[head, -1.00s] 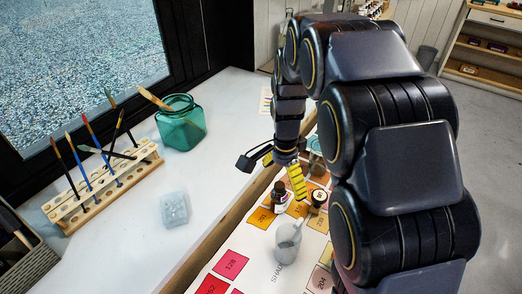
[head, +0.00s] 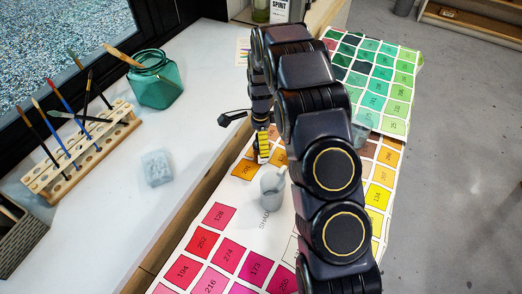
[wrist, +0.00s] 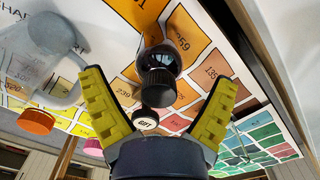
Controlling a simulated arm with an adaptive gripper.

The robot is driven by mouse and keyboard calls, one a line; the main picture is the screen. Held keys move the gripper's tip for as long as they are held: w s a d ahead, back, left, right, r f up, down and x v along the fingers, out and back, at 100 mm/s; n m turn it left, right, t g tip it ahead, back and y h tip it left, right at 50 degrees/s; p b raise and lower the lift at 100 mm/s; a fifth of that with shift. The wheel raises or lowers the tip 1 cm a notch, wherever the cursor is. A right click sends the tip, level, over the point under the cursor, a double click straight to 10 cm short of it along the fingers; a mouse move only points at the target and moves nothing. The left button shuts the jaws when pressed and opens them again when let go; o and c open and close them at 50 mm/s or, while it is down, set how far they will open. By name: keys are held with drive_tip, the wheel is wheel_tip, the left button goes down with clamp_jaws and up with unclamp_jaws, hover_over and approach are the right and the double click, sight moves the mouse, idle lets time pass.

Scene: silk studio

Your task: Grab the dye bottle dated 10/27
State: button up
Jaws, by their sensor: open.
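My gripper (wrist: 160,80) is open in the wrist view, its two yellow ribbed fingers apart. A dark bottle (wrist: 161,57) with a black ribbed cap shows between and beyond the fingertips, apart from both. No date is readable on it. Further caps show low in the view: an orange one (wrist: 36,121) and a white-topped one (wrist: 146,121) with small dark writing. In the head view, a yellow finger of my gripper (head: 263,147) shows above the chart; my arm hides the bottles.
A colour chart (head: 250,215) covers the right surface. At left are a teal jar (head: 158,85), a brush rack (head: 85,155) and a clear block (head: 157,168). White tabletop between them is free.

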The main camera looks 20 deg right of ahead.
wheel_tip(320, 180, down, 2)
drive_tip(key=shift+f, duration=0.1)
drive_tip(key=c, duration=1.2)
